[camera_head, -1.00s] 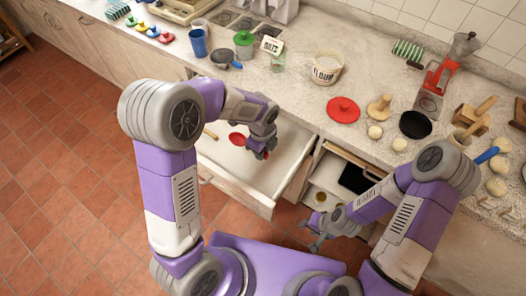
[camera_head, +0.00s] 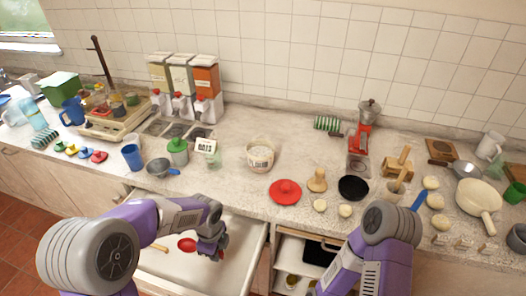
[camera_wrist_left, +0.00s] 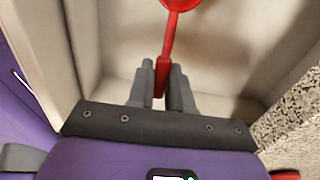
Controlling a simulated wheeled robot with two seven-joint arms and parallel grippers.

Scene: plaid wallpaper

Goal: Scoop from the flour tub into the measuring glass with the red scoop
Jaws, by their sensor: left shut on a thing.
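The red scoop (camera_head: 187,244) is over the open drawer (camera_head: 240,265). My left gripper (camera_head: 217,250) is shut on its handle. In the left wrist view the two fingers (camera_wrist_left: 161,80) clasp the handle of the scoop (camera_wrist_left: 172,38), whose bowl is cut off by the top edge. The flour tub (camera_head: 260,156) stands on the counter with its top uncovered and pale contents showing. The measuring glass (camera_head: 214,160) stands left of the tub, by a small number card (camera_head: 205,146). My right arm (camera_head: 372,255) shows, but its gripper is out of view.
A red lid (camera_head: 285,191) lies in front of the tub. A green-lidded jar (camera_head: 177,151), a small pan (camera_head: 159,168) and a blue cup (camera_head: 132,157) stand left of the glass. A wooden piece (camera_head: 317,180) and a black pan (camera_head: 353,188) are to the right. An open compartment (camera_head: 291,247) is beside the drawer.

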